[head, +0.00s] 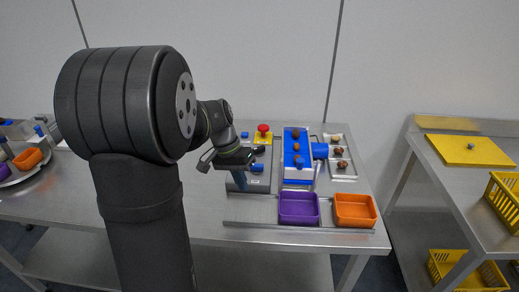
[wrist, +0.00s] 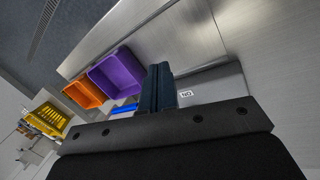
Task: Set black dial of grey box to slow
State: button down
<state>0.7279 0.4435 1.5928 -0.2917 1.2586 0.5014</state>
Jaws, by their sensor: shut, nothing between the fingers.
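The grey box (head: 262,184) stands on the steel table behind and partly under my gripper, with a blue part (head: 257,168) showing on it. I cannot make out its black dial; my arm and gripper cover part of the box. My gripper (head: 240,186) points down at the box's near left side, and I cannot tell whether it touches. In the wrist view my gripper's dark blue fingers (wrist: 160,72) are shut together with nothing between them. Beside them lies part of the grey box (wrist: 218,82), with a small white label (wrist: 186,94) reading NO.
A purple bin (head: 299,222) and an orange bin (head: 355,224) stand at the table's front right.

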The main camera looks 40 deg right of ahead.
jog(key=c, duration=1.6)
grip_release()
jog(key=shift+w+d+r, duration=0.1)
jog(key=shift+w+d, duration=0.1)
jog(key=o, duration=0.8)
jog(key=w+d+r+n, duration=0.1)
jog(key=w+d, duration=0.1)
jog(key=w+d+r+n, duration=0.1)
jog(key=w+d+r, duration=0.1)
jog(key=d, duration=0.1)
jog(key=w+d+r+n+t, duration=0.1)
jog(key=w+d, duration=0.1)
jog(key=shift+w+d+r+y, duration=0.2)
jog(key=shift+w+r+y, duration=0.05)
jog(key=shift+w+y, duration=0.1)
jog(key=shift+o, duration=0.2)
notch_tip(320, 180, up, 9)
jog(key=n+t, duration=0.2)
jog(key=n, duration=0.6)
send_over(259, 147)
jog(key=shift+y, duration=0.35)
notch_tip(259, 147, down, 18)
jog(key=shift+a+r, duration=0.1)
jog(key=shift+r, duration=0.1)
jog(key=c, duration=1)
